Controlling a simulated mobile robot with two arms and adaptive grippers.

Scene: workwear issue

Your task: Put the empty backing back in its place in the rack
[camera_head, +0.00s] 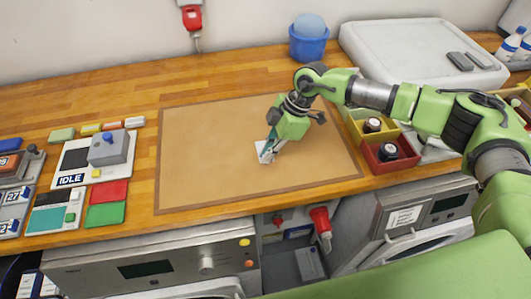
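A small white piece (263,149), which may be the backing, is at the middle of the brown mat (205,180). My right gripper (269,149) points down at it, with its fingertips at or against the piece. A narrow teal part shows between the green gripper body and the white piece; I cannot tell whether it is a finger or a held item. The fingers are too small and overlapped to show whether they grip. I cannot make out a rack for the backing. My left gripper is not in view.
Left of the mat stand a panel marked IDLE (71,180), a grey box with a blue knob (110,149) and red and green plates (106,215). A yellow bin (356,127) and a red bin (376,164) stand at right. A blue bucket (308,46) is behind. Most of the mat is clear.

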